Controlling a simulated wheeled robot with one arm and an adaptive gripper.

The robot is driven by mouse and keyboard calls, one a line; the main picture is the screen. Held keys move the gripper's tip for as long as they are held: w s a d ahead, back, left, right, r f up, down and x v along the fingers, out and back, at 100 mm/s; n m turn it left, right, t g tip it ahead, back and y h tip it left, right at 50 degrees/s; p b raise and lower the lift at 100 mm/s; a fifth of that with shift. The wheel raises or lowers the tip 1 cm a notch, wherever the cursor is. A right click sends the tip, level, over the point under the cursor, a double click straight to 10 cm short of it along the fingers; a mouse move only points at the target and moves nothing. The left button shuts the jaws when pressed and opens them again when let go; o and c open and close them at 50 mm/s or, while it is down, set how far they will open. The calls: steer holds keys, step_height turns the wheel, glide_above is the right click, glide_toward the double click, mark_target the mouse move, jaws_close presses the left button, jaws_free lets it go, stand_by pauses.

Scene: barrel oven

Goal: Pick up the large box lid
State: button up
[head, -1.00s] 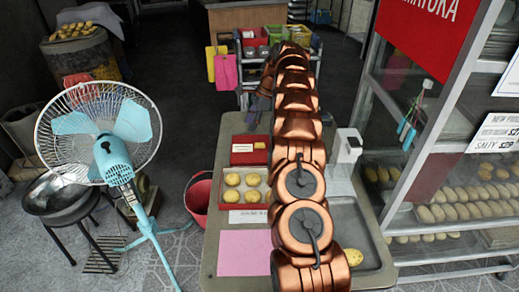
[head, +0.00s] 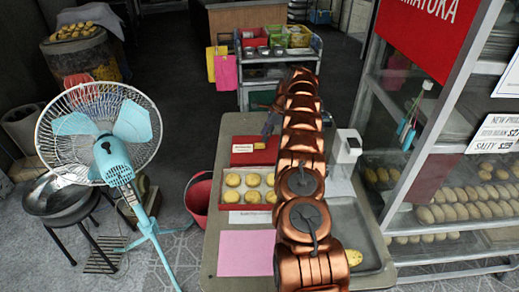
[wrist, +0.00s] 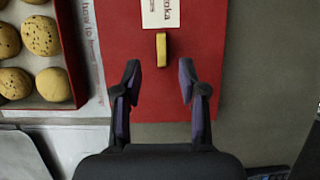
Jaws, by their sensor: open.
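The large box lid (head: 245,157) is a flat red lid lying on the table behind the open box in the head view. It has a white label and a small yellow handle (head: 259,146). In the wrist view the lid (wrist: 150,100) fills the middle, and its yellow handle (wrist: 161,50) stands just beyond my fingertips. My gripper (wrist: 158,80) is open and empty, with its two dark fingers over the lid on either side of the handle's line. In the head view my gripper (head: 271,122) is small and partly hidden by my arm, near the lid.
An open red box of buns (head: 233,195) sits in front of the lid, with a pink sheet (head: 245,253) nearer. A white dispenser (head: 346,150) and a metal tray (head: 352,225) are to the right. A fan (head: 103,130) stands left, a glass cabinet right.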

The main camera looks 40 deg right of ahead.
mark_target(260, 147)
steer(key=shift+p+x, duration=0.95)
steer(key=shift+x, duration=1.65)
steer(key=shift+w+d, duration=0.1)
steer(key=shift+w, duration=0.05)
steer(key=shift+c, duration=0.3)
jaws_close()
